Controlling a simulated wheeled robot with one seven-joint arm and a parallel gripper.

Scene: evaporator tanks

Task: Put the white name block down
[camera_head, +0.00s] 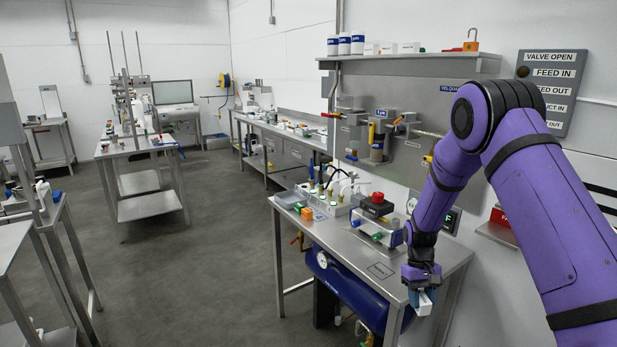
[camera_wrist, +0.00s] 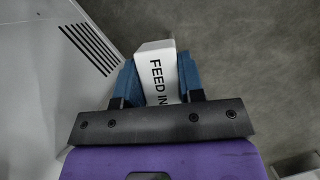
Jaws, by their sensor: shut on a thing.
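The white name block (camera_wrist: 157,73) carries the black words "FEED IN". My gripper (camera_wrist: 160,85) is shut on it, with a blue finger on each side. In the head view my gripper (camera_head: 422,296) hangs at the front right corner of the steel table (camera_head: 345,245), and the white block (camera_head: 425,304) shows at its tip.
A black outlined mark (camera_head: 380,271) lies on bare tabletop left of my gripper. A blue tank (camera_head: 345,285) is under the table. A sign board (camera_head: 553,90) hangs on the wall.

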